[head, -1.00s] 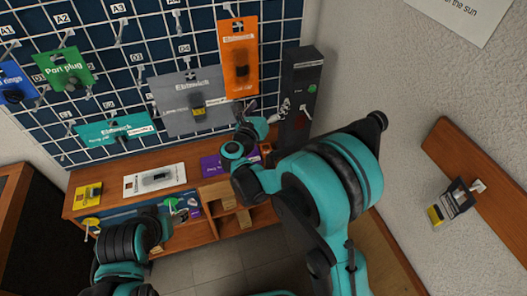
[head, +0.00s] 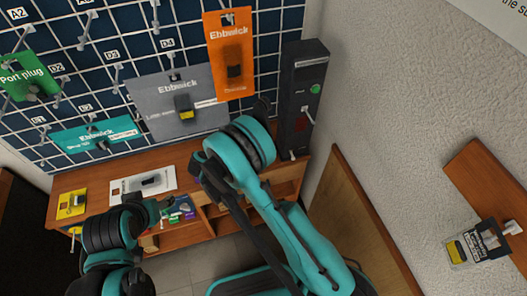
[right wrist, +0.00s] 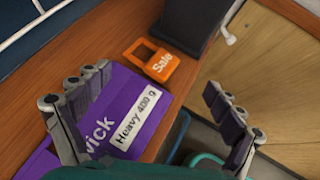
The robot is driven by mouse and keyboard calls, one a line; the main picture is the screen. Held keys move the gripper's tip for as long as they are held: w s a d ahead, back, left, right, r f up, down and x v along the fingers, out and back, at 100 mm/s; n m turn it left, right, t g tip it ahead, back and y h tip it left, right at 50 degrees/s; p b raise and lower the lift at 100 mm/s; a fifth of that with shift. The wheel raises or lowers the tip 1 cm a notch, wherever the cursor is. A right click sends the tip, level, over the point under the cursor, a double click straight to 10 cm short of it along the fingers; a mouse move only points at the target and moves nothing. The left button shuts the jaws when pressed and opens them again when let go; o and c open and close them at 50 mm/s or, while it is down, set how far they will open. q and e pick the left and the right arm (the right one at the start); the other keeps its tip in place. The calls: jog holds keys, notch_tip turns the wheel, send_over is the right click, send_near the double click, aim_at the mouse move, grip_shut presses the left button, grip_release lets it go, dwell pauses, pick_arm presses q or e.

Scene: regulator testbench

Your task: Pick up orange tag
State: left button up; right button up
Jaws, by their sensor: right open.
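In the right wrist view, an orange tag (right wrist: 147,66) marked "Sale" lies on the wooden counter, with an opening in its upper part. It stays apart from the fingers, just beyond them. My right gripper (right wrist: 157,82) is open, with its fingers spread left and right and nothing held between them. A purple "Heavy 400 g" package (right wrist: 140,108) lies between the fingers, nearer the camera than the tag. In the head view my right arm hides its gripper and the tag. My left gripper (head: 163,210) is low at the left, its fingers too unclear to read.
A dark box with a green button (head: 301,100) stands at the counter's right end. An orange package (head: 231,60) and a grey package (head: 178,104) hang on the wire grid. A white package (head: 143,184) and a yellow one (head: 71,203) lie on the counter (head: 110,168).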

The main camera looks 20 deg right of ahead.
jog(key=x, duration=0.2)
jog(key=b+x, duration=0.1)
jog(key=x, duration=0.1)
jog(key=b+x, duration=0.1)
jog(key=x, duration=0.1)
jog(key=shift+w+a, duration=0.15)
jog(key=shift+w, duration=0.15)
jog(key=shift+r, duration=0.1)
jog(key=c, duration=1.9)
